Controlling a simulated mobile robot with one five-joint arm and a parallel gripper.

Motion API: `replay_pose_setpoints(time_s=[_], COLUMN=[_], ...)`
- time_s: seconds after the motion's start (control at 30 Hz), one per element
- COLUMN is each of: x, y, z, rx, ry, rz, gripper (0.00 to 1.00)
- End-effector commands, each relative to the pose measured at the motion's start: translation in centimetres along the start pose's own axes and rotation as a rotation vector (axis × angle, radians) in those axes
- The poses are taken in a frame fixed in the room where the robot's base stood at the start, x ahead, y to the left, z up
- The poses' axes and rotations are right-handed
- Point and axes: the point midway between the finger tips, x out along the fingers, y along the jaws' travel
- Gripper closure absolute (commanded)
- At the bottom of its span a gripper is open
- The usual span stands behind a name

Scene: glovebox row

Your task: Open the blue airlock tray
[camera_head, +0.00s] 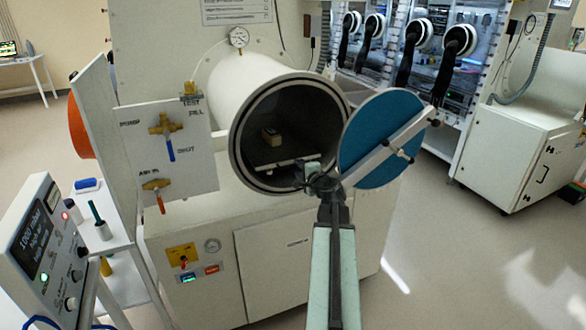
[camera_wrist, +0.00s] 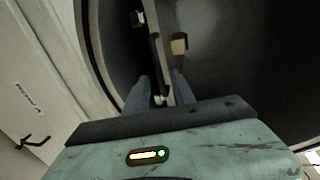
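The airlock is a white horizontal cylinder with a dark round mouth (camera_head: 262,105). Its round blue door (camera_head: 375,125) stands swung open to the right, with a pale bar and handle across it. Inside is a tray whose pale front edge (camera_head: 276,167) shows low in the mouth; a small tan box (camera_head: 271,136) sits behind it. My gripper (camera_head: 313,178) is at the lower right of the mouth. In the wrist view its two fingers (camera_wrist: 161,82) are apart, either side of a pale bar of the tray (camera_wrist: 157,50). Contact is unclear. The tan box shows beyond (camera_wrist: 179,44).
A valve panel (camera_head: 170,150) stands left of the mouth. A control box with a display (camera_head: 45,235) and a small white cart (camera_head: 108,240) are at lower left. The white cabinet (camera_head: 290,255) lies below the airlock. Floor at right (camera_head: 450,250) is clear before the glovebox row.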

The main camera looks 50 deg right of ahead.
Motion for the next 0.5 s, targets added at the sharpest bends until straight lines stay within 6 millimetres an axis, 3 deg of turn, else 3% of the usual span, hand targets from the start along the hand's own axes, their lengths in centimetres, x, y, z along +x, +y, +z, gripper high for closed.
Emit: replay_pose_setpoints(time_s=[0.1, 0.2, 0.43, 0.47, 0.5], x=[2.8, 3.8, 4.0, 4.0, 4.0], y=[0.1, 0.1, 0.0, 0.0, 0.0], z=[0.2, 0.3, 0.5, 0.5, 0.5], rx=[-0.002, -0.002, -0.002, -0.002, -0.002], ry=[-0.005, -0.005, -0.006, -0.006, -0.006], rz=[0.0, 0.0, 0.0, 0.0, 0.0], gripper=[0.69, 0.69, 0.69, 0.72, 0.83])
